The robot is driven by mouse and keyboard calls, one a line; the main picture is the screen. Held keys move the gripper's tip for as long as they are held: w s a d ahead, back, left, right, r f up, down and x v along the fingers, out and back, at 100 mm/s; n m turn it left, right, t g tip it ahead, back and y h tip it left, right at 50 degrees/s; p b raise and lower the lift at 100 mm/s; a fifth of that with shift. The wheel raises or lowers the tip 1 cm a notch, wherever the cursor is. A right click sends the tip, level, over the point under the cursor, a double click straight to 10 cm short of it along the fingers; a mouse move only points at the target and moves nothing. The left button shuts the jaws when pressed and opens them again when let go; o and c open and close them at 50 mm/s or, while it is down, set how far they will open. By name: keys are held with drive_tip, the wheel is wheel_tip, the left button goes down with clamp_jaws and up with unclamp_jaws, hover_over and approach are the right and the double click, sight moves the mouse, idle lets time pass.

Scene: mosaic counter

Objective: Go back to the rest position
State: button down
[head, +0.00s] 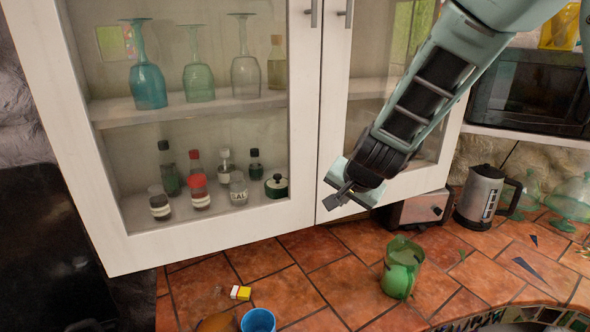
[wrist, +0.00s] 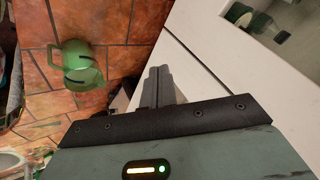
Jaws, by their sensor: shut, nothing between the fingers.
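My gripper (head: 340,197) is shut and empty in the head view. It is raised in front of the lower part of the white cabinet's right door, above the counter. In the wrist view its closed fingers (wrist: 158,84) point up the picture, with the cabinet's white door behind and to their right.
The white cabinet (head: 305,150) holds glasses and bottles behind glass doors. A microwave (head: 530,92) sits at right.

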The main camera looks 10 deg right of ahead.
drive_tip(key=s+a+f+n+g+y+b, duration=0.2)
drive_tip(key=s+a+f+n+b, duration=0.2)
drive_tip(key=s+a, duration=0.25)
drive_tip(key=s+a+f+n+g+y+b, duration=0.2)
drive_tip(key=s+a+f+n+b, duration=0.15)
drive_tip(key=s+a+b, duration=0.35)
drive_tip(key=s+d+f+n+g+h+b, duration=0.1)
drive_tip(key=s+f+n+b, duration=0.1)
drive_tip(key=s, duration=0.6)
drive_tip(key=s+d+f+n+g+h+b, duration=0.1)
drive_tip(key=s+f+n+g+h+b, duration=0.1)
drive_tip(key=s+n, duration=0.5)
drive_tip(key=shift+s+d+f, duration=0.35)
drive_tip(key=shift+s+f, duration=0.55)
drive_tip(key=shift+s, duration=0.3)
